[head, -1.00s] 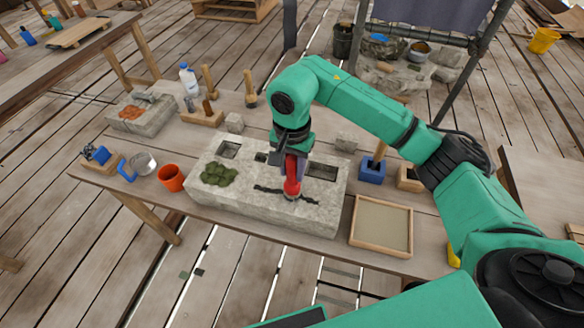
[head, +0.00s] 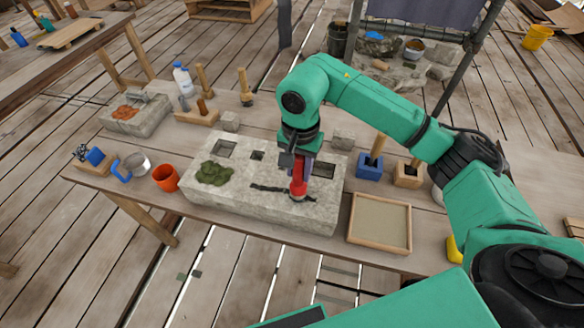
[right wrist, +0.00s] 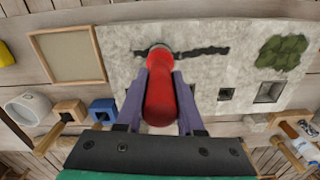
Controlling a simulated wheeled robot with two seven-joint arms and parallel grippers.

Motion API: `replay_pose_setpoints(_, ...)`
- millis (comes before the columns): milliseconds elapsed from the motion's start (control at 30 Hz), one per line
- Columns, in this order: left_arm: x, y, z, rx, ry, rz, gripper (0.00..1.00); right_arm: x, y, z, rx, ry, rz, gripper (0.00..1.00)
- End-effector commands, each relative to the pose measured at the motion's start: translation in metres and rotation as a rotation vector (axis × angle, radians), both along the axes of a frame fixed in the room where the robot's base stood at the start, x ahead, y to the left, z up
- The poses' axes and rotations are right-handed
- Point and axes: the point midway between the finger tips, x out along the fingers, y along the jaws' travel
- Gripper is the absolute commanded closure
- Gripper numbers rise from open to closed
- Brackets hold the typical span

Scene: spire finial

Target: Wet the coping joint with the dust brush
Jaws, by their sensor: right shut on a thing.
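The pale stone coping block (head: 235,205) lies on the bench. A dark, jagged joint (head: 265,188) runs across its top near the front edge; it also shows in the right wrist view (right wrist: 205,51). My right gripper (head: 298,168) is shut on the red handle of the brush (head: 298,185). The handle fills the space between the purple fingers in the right wrist view (right wrist: 160,98). The brush points down with its tip at the joint, toward the joint's right end in the head view. The bristles are mostly hidden, so contact is unclear. My left gripper is not in view.
Green moss (head: 214,173) sits on the block, which has square pockets. An orange cup (head: 166,178) and a metal mug (head: 137,163) stand left. A wooden-framed tray (head: 380,222) lies right, with a blue holder (head: 369,167) behind it. A bottle (head: 183,80) stands behind.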

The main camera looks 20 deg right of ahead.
Motion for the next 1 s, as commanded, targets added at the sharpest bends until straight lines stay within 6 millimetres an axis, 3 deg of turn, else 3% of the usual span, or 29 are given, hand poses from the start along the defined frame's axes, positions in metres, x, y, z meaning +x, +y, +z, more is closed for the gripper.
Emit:
replay_pose_setpoints(667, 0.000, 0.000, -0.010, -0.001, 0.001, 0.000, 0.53, -0.019, -0.029, -0.001, -0.005, 0.005, -0.001, 1.00)
replay_pose_setpoints(1000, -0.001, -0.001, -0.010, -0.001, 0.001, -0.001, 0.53, -0.020, -0.029, 0.001, -0.002, 0.003, 0.000, 1.00)
